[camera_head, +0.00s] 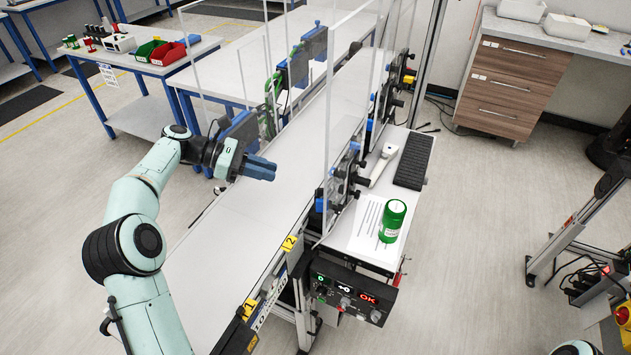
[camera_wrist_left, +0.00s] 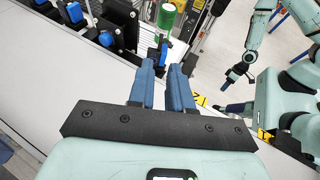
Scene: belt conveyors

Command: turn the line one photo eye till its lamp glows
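Several blue and black sensor-like units stand along the white conveyor belt (camera_head: 250,205), some on the left side (camera_head: 240,130) and some on the right side (camera_head: 348,172). I cannot tell which is the line one photo eye, and no glowing lamp on one is clear. Yellow tags 1 (camera_head: 249,308) and 2 (camera_head: 289,243) sit on the belt's near right edge. My left gripper (camera_head: 262,169) is above the belt, close to the left-side unit. Its blue fingers are apart with an empty narrow gap in the left wrist view (camera_wrist_left: 164,68). My right gripper (camera_wrist_left: 238,73) shows only small there.
Clear upright panels (camera_head: 345,110) flank the belt. A control box (camera_head: 350,292) with green and red displays hangs at the near right. The belt's near stretch is bare.

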